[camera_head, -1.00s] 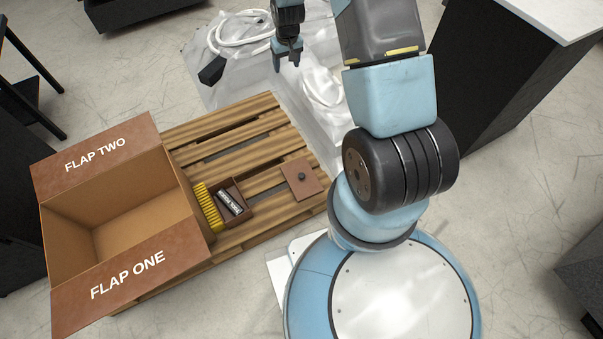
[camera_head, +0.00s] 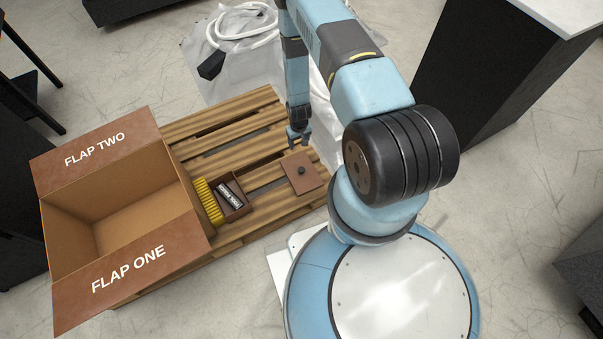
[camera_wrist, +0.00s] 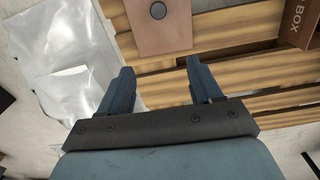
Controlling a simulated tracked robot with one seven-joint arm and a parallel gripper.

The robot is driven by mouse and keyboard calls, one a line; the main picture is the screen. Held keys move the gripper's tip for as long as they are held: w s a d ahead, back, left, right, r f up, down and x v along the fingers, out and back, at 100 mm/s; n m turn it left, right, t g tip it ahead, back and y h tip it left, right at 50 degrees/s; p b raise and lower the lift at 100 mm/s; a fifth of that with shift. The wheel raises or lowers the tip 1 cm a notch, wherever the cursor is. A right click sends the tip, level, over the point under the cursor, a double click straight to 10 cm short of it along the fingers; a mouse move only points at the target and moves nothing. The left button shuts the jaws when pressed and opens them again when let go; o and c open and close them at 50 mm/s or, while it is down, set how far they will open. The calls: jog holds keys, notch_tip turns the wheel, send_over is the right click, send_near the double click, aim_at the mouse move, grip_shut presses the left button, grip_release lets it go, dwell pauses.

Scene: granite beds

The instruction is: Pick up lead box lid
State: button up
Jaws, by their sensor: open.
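The lead box lid (camera_head: 301,183) is a flat brown square plate with a dark round knob (camera_head: 301,171) in its middle. It lies on the wooden pallet, near the pallet's right end. In the wrist view the lid (camera_wrist: 160,36) shows at the top, ahead of the fingers, with its knob (camera_wrist: 158,11) near the top edge. My gripper (camera_head: 299,140) is open and empty, above the pallet and just beyond the lid in the head view. In the wrist view its two fingers (camera_wrist: 157,82) stand apart with nothing between them.
A small open brown box (camera_head: 240,212) with a labelled item inside stands left of the lid, beside a yellow brush (camera_head: 207,203). A large open carton (camera_head: 170,187) with flaps covers the pallet's left part. Plastic sheeting and a white hose (camera_head: 240,22) lie behind the pallet (camera_head: 215,128).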

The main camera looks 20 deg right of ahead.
send_over(301, 169)
notch_tip(301, 169, down, 5)
jog(key=shift+s+d+f, duration=0.1)
jog(key=shift+f, duration=6.55)
jog(key=shift+c, duration=0.3)
grip_shut()
